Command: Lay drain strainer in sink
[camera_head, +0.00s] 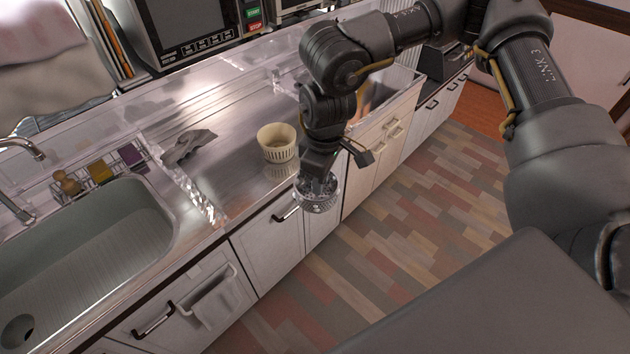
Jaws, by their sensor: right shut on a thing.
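The drain strainer (318,200) is a small round metal basket. My right gripper (319,180) is shut on it and holds it in the air, just in front of the counter's front edge, above the floor. The sink (95,238) is a grey-green basin at the left of the view, well to the left of my right gripper. Its round dark drain hole (17,330) shows at the lower left. My left gripper is not in view.
A cream ribbed cup (277,143) and a crumpled grey cloth (187,146) are on the metal counter (225,120). A rack with sponges (100,172) and a faucet (18,208) stand behind the sink. Cabinets with handles (155,318) front the counter.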

